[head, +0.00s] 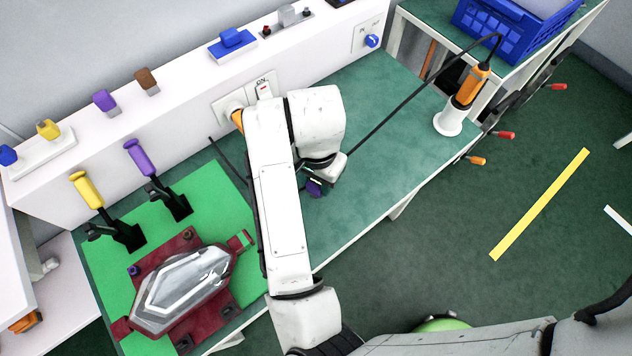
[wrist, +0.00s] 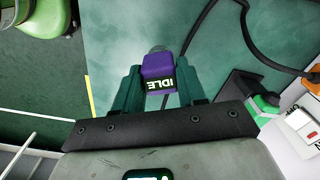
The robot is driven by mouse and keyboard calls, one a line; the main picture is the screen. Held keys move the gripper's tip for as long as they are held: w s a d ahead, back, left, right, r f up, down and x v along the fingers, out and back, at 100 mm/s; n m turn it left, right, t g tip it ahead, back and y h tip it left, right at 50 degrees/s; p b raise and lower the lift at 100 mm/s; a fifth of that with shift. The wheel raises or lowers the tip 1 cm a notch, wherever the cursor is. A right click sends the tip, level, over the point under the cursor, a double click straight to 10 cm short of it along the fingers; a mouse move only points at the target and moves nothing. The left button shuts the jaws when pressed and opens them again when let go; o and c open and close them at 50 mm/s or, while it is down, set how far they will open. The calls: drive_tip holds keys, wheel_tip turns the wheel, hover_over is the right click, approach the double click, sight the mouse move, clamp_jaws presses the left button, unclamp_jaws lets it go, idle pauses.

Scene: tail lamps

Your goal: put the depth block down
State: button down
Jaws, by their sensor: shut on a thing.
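The block is over the green bench top (head: 375,140), between the wall panel and the bench's front edge. I cannot tell whether it touches the bench.
A clear lamp (head: 182,288) sits in a red fixture on a bright green mat (head: 215,190), left of my arm. Purple (head: 140,157) and yellow (head: 87,190) handled clamps stand behind it. An orange tool (head: 470,85) with a black cable stands right.

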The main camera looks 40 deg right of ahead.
sight(316, 186)
drive_tip(key=shift+w+d+f, duration=0.1)
drive_tip(key=shift+w+f, duration=0.05)
drive_tip(key=shift+f, duration=0.05)
drive_tip(key=shift+w+f, duration=0.1)
drive_tip(key=shift+f, duration=1.55)
drive_tip(key=shift+f, duration=0.1)
drive_tip(key=c, duration=0.6)
unclamp_jaws()
drive_tip(key=shift+c, duration=0.2)
wheel_tip(316, 186, up, 12)
drive_tip(key=shift+f+p, duration=0.2)
drive_tip(key=shift+p, duration=0.7)
drive_tip(key=shift+r, duration=0.35)
drive_tip(key=shift+d, duration=0.1)
